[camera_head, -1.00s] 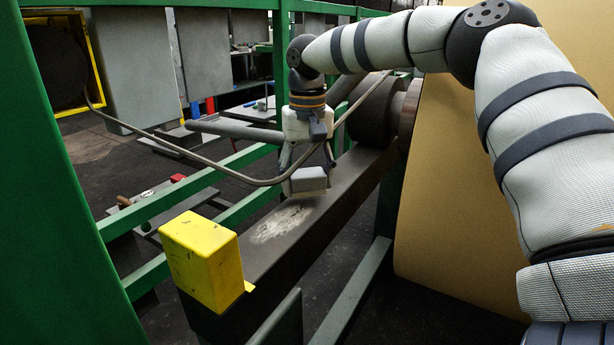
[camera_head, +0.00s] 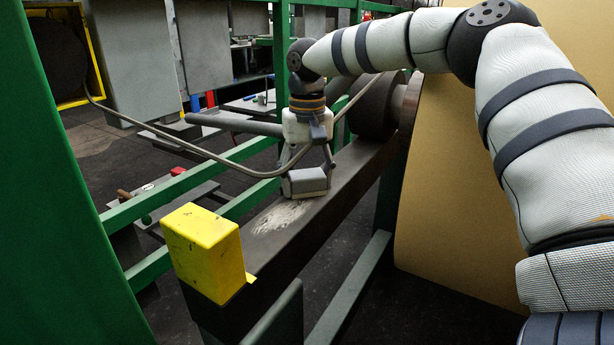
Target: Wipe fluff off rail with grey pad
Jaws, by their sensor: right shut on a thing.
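The dark rail (camera_head: 335,195) runs from the lower left up to the rollers at the back. A pale patch of fluff (camera_head: 283,215) lies on its top face, right in front of the pad. My right gripper (camera_head: 307,172) is shut on the grey pad (camera_head: 308,182) from above. The pad is down at the rail's top, at the far end of the fluff; it seems to touch the rail. The pad hides whatever lies under and behind it. My left gripper is not in view.
A yellow box (camera_head: 205,252) stands at the rail's near end. A grey cable (camera_head: 215,158) hangs across, passing by my right gripper. Green frame bars (camera_head: 160,200) run at the left. A large tan roll (camera_head: 465,190) fills the right, beside my arm. Dark rollers (camera_head: 375,108) stand behind.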

